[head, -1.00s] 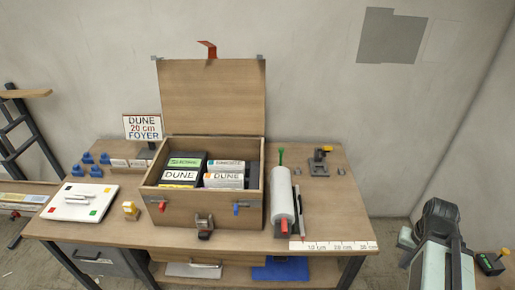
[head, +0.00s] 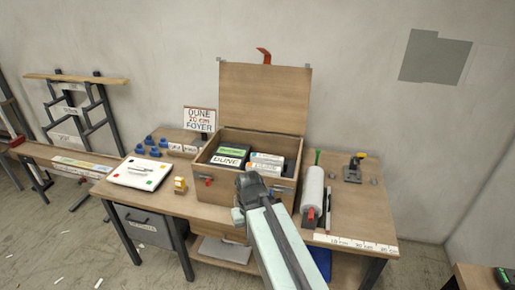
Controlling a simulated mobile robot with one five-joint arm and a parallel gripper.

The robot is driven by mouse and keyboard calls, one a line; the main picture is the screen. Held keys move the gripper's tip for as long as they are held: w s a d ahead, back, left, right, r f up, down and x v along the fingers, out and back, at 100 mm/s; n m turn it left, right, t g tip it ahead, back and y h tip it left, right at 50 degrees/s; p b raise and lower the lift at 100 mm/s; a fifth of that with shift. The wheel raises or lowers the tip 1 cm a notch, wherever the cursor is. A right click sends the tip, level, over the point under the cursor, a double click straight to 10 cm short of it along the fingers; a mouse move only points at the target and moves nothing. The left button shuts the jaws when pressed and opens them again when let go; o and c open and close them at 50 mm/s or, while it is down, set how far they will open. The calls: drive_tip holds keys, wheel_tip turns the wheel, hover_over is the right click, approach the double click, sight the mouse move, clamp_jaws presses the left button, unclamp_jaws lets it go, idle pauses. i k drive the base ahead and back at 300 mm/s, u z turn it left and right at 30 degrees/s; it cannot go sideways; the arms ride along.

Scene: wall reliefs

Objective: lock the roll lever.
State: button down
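A white roll (head: 313,188) lies on the right half of the workbench, just right of the open wooden box. A red lever-like part (head: 310,214) sits at its front end and a green-tipped part (head: 317,157) stands at its back end. I cannot tell which of them is the roll lever or whether it is locked. My gripper (head: 247,184) is in front of the box, left of the roll and apart from it in the picture. Its fingers are too small and dark to tell if they are open, and my arm hides the bench front below.
The wooden box (head: 250,198) has its lid up and holds labelled cases. A ruler strip (head: 356,245) lies along the front right edge. A black device with a yellow part (head: 354,168) stands behind right. A white board (head: 140,173) lies at left, with blue pieces (head: 148,146) behind.

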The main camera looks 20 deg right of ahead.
sight(318, 150)
drive_tip(key=u, duration=0.75)
drive_tip(key=i, duration=1)
drive_tip(key=z, duration=0.1)
